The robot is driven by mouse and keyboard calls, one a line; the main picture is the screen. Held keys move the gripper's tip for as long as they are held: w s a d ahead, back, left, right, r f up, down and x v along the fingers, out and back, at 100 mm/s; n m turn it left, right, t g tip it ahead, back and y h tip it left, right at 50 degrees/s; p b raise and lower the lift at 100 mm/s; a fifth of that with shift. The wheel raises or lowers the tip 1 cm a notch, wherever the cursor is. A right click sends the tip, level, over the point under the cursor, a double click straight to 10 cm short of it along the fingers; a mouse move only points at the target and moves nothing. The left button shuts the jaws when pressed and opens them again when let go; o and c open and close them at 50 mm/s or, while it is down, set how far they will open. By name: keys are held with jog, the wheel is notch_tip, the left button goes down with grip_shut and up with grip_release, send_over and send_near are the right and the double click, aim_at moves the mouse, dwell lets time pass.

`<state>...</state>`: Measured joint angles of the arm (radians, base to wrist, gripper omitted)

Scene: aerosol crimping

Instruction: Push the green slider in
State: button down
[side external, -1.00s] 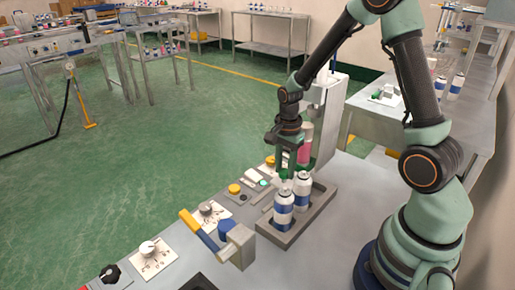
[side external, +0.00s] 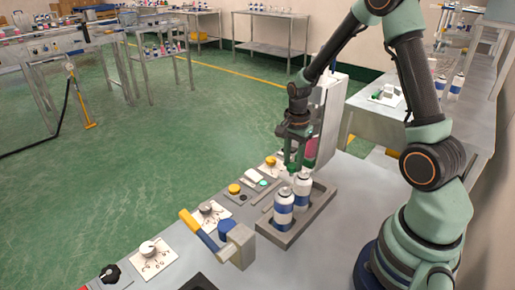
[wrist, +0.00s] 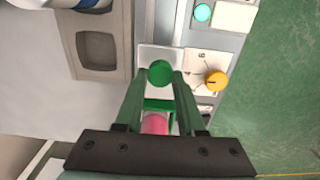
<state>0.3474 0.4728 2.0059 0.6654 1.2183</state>
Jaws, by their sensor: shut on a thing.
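The green slider's round knob (wrist: 160,73) shows in the wrist view between the tips of my gripper (wrist: 161,78). My green fingers are closed on it from both sides. A green crosspiece (wrist: 159,104) shows between the fingers, behind the knob; I cannot tell whether it is part of the slider. A pink can (wrist: 155,123) is partly visible beyond it. In the side view, my gripper (side external: 292,166) points down beside the tall white machine (side external: 326,115), just behind the tray, and largely hides the slider.
A grey tray (side external: 272,236) with white-and-blue cans (side external: 283,208) stands close in front of my gripper. A yellow knob (wrist: 215,80) sits beside the slider. A blue-and-yellow lever (side external: 195,228) rises nearer the camera. Open space lies above the panel on the left.

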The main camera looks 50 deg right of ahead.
jog(key=c, duration=0.5)
grip_release()
jog(key=shift+d, duration=0.15)
jog(key=shift+r, duration=0.1)
notch_tip(320, 180, up, 12)
jog(key=s+a+r+n+t, duration=0.2)
jog(key=a+n, duration=0.4)
jog(key=n, duration=0.3)
jog(key=s+a+r+n+t, duration=0.3)
jog(key=s+a+r+n, duration=0.2)
jog(key=n, duration=0.4)
jog(key=shift+s+a+r+t, duration=0.3)
jog(key=shift+a+r, duration=0.3)
jog(key=shift+a, duration=0.55)
